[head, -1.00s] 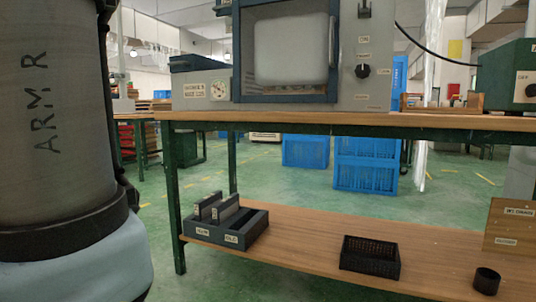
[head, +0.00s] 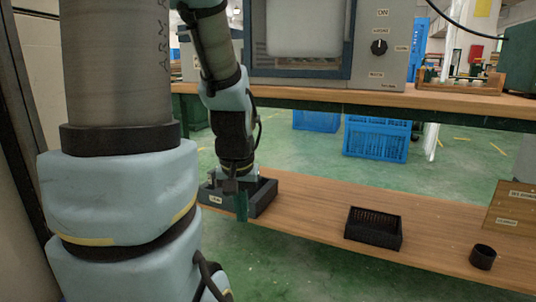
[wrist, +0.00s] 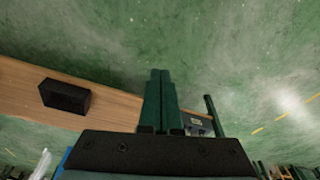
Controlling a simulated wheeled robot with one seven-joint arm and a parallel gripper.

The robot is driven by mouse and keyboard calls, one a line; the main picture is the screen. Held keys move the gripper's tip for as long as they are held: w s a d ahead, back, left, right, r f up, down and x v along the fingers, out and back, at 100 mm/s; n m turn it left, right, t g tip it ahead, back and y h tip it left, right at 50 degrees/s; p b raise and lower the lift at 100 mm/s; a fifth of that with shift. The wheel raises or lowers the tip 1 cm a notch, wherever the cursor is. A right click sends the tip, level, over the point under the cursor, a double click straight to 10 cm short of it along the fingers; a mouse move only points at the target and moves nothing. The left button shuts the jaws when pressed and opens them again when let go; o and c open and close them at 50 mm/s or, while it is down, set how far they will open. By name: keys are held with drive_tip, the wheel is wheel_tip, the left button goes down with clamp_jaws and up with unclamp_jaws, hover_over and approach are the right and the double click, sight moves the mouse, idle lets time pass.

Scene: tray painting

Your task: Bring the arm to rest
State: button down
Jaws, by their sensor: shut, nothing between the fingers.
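My arm stands in the left half of the head view, with its forearm hanging down in front of the bench. My gripper (head: 242,208) points downward in front of the dark grey slotted holder (head: 264,196) on the lower shelf and hides part of it. In the wrist view, the two green fingers of my gripper (wrist: 160,73) lie side by side, shut and empty. Green floor shows beyond their tips.
The wooden lower shelf (head: 310,215) carries a black mesh basket (head: 374,229), also seen in the wrist view (wrist: 65,96), and a small black cup (head: 483,257). The upper bench top (head: 450,101) holds a grey machine (head: 385,70). Blue crates (head: 376,136) stand behind.

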wheel_tip(320, 180, up, 37)
drive_tip(key=s+p, duration=0.2)
drive_tip(key=p, duration=3.6)
drive_tip(key=shift+a+g, duration=0.3)
drive_tip(key=shift+a, duration=0.1)
